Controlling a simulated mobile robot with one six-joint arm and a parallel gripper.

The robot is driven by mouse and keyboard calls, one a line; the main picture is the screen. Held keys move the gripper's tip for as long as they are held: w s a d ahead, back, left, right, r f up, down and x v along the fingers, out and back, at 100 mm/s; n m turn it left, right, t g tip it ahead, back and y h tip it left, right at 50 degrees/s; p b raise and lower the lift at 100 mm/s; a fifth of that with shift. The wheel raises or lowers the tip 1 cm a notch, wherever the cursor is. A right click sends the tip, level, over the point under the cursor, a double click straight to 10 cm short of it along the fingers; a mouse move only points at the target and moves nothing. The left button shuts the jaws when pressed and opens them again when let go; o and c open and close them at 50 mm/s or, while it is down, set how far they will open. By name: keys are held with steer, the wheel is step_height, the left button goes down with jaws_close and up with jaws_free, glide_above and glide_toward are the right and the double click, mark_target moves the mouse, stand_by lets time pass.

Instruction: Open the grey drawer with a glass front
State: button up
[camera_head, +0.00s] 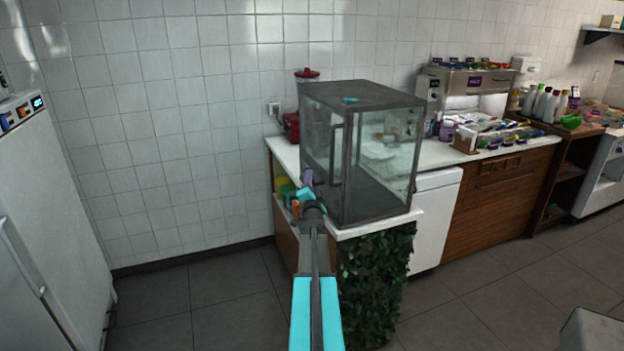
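A grey-framed glass case (375,95) stands on the near end of the white counter. Its glass front, with a dark vertical bar handle (336,155), faces toward me and looks shut. I cannot make out a separate drawer in it. My arm reaches up from the bottom of the view, and my gripper (307,181) is at the case's lower left corner, left of and below the handle. The gripper is small and partly hidden by my own wrist, so its fingers are unclear. It does not appear to be on the handle.
A white fridge-like cabinet (50,220) stands at the left. Leafy greenery (375,285) covers the counter end below the case. A red-lidded jar (306,75) is behind the case. Toppings and a dispenser (466,85) line the counter to the right. Floor (190,300) is clear at lower left.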

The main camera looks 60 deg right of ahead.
jaws_close()
